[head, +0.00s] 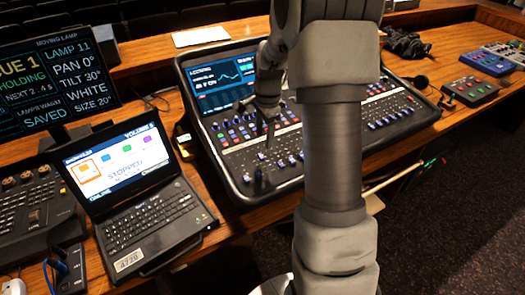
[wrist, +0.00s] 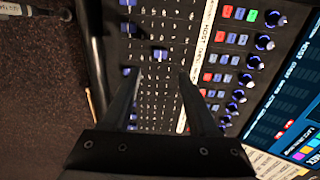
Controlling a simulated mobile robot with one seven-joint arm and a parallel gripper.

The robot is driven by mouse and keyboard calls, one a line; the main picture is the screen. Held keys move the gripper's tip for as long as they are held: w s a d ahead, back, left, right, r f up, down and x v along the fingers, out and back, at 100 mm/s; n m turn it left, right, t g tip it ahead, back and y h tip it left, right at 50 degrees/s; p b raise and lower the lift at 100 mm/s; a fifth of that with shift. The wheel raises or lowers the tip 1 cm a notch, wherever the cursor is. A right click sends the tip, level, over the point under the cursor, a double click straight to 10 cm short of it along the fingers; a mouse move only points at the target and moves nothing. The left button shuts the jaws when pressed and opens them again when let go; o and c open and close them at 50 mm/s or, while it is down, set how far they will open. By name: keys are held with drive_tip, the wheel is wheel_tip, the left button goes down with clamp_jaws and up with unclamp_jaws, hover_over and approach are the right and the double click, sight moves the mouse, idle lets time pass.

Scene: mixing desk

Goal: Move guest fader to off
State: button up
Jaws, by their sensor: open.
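The mixing desk (head: 300,150) stands on the wooden counter, with rows of knobs, buttons and faders. My gripper (head: 266,138) points down over its left-front part. In the wrist view my gripper (wrist: 158,78) is open, its two dark fingers apart with a column of printed fader scale between them. Blue fader caps show near the fingertips, one at the left finger (wrist: 130,71) and one just past the gap (wrist: 160,54). A white label strip (wrist: 205,45) runs beside the faders; its writing is partly legible, and I cannot tell which fader is the guest one. Touching cannot be judged.
Coloured buttons and blue knobs (wrist: 253,62) line the wrist view's right side, near the desk's screen (wrist: 285,125). A laptop (head: 135,185) stands left of the desk in the head view. Small boxes (head: 468,91) sit at right. My arm hides the desk's middle.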

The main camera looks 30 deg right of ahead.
sight(262, 155)
drive_tip(key=f, duration=0.7)
drive_tip(key=shift+w+f, duration=0.25)
drive_tip(key=shift+w, duration=0.15)
clamp_jaws()
idle(0.9)
